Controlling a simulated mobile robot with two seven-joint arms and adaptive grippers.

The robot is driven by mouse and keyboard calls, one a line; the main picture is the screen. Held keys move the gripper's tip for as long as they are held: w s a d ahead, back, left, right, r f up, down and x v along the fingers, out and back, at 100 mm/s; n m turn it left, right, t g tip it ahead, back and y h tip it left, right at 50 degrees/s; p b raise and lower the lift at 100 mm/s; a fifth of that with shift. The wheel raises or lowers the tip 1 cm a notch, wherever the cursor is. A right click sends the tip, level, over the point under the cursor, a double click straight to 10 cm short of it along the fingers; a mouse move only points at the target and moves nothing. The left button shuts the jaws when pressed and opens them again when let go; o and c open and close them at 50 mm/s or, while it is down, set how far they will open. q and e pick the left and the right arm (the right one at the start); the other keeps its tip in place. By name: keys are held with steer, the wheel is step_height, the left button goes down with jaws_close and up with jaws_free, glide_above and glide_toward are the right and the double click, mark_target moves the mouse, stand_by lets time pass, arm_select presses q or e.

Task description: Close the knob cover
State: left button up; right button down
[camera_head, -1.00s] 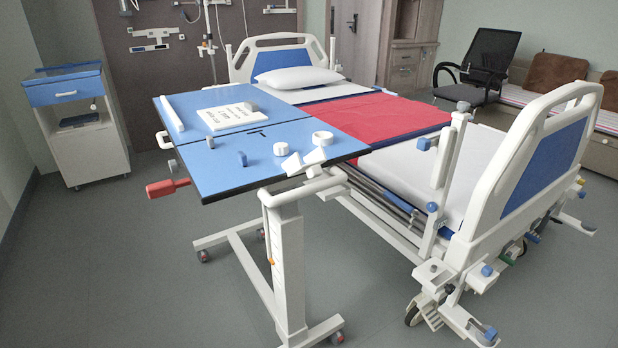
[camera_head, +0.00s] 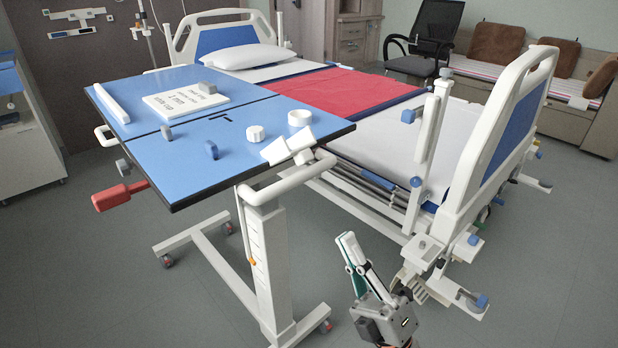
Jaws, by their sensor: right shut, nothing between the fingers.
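I cannot tell for sure which part is the knob cover. Two tilted white flaps (camera_head: 288,147) sit at the near right corner of the blue overbed table (camera_head: 180,170). A short white cylinder (camera_head: 255,133) and a white ring (camera_head: 300,116) stand on the table close by. My right gripper (camera_head: 349,248) is at the bottom of the view, shut and empty, with its fingers pointing up. In the picture it is below and right of the flaps, apart from the table. My left gripper is not in view.
A red handle (camera_head: 118,195) sticks out from the table's left side. The hospital bed (camera_head: 400,150) stands behind and right, its footboard (camera_head: 500,140) near my right gripper. A white pillow (camera_head: 246,56) lies on it. Grey floor (camera_head: 510,290) is open at the lower right.

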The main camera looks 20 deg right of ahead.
glide_toward(290, 153)
steer(key=w+d+r, duration=0.2)
steer(key=w+r, duration=0.1)
steer(key=w, duration=0.2)
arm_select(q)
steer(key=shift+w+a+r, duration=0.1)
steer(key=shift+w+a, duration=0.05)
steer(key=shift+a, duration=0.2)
arm_select(e)
steer(key=shift+s+a+f, duration=0.1)
steer(key=shift+s+f, duration=0.05)
steer(key=shift+f, duration=0.05)
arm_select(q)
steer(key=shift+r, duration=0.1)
